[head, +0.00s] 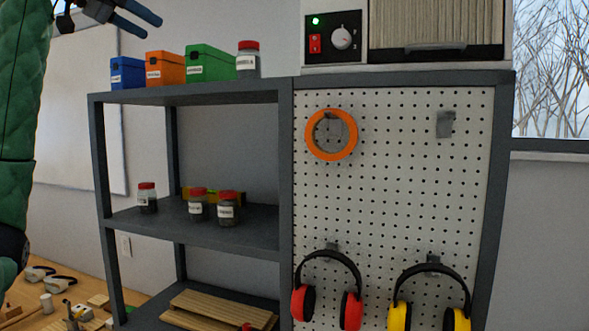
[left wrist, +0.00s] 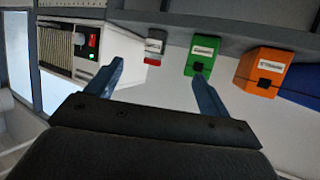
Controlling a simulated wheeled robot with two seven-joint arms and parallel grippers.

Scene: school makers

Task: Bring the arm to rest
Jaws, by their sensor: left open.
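My left gripper (head: 122,18) is at the top left of the head view, raised above the top shelf, with its blue fingers pointing right. In the left wrist view the two blue fingers (left wrist: 155,85) are spread apart with nothing between them. Its arm, in a green quilted sleeve, runs down the left edge of the head view. My right gripper does not show in either view.
A grey shelf unit (head: 190,96) holds blue (head: 127,72), orange (head: 165,67) and green boxes (head: 209,63) and a red-lidded jar (head: 248,60) on top. A pegboard (head: 395,190) carries orange tape (head: 331,155) and red (head: 328,290) and yellow earmuffs (head: 430,295).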

